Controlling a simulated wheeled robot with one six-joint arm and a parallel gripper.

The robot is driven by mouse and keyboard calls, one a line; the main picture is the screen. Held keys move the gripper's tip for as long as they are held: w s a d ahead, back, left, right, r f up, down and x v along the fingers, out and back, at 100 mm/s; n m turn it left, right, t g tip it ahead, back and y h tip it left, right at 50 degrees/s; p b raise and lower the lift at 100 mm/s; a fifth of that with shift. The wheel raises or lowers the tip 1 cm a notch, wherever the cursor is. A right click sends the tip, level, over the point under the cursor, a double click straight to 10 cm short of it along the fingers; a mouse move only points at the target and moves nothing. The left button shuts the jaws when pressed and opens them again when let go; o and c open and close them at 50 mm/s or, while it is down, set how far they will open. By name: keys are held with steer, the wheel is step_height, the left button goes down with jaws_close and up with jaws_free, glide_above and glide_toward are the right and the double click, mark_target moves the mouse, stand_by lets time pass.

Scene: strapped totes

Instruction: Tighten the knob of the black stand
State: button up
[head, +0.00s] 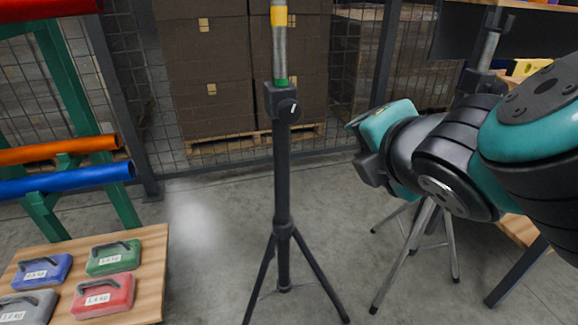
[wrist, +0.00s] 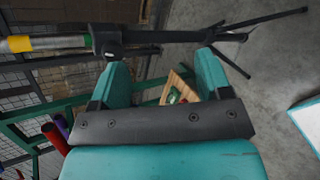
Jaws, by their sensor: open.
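The black stand (head: 282,180) is upright on its tripod legs in the middle of the head view. Its round black knob (head: 289,108), with a white mark, is on the collar at the top of the black tube. A grey pole with green and yellow bands (head: 279,45) rises from the collar. My gripper (wrist: 162,66) is open and empty, with its two teal fingers apart. In the wrist view the stand (wrist: 165,36) lies sideways beyond the fingertips, its collar (wrist: 108,42) near the left finger. In the head view my gripper is right of the stand, apart from it.
A second stand (head: 488,52) with silver legs is behind my arm at right. A wooden table with labelled weights (head: 105,295) is at lower left, below a green rack with coloured tubes (head: 70,180). Mesh fence and stacked brown boxes (head: 215,75) are behind. Floor around the stand is clear.

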steer(key=s+a+f+n+t+y+b, duration=0.2)
steer(key=a+n+t+y+b, duration=0.3)
steer(key=n+b, duration=0.35)
steer(key=n+h+p, duration=0.1)
steer(key=n+p, duration=0.1)
steer(key=p, duration=0.8)
glide_toward(291, 117)
steer(key=p+x, duration=0.5)
steer(key=x, duration=0.6)
steer(key=shift+w, duration=0.15)
steer(key=c, duration=0.9)
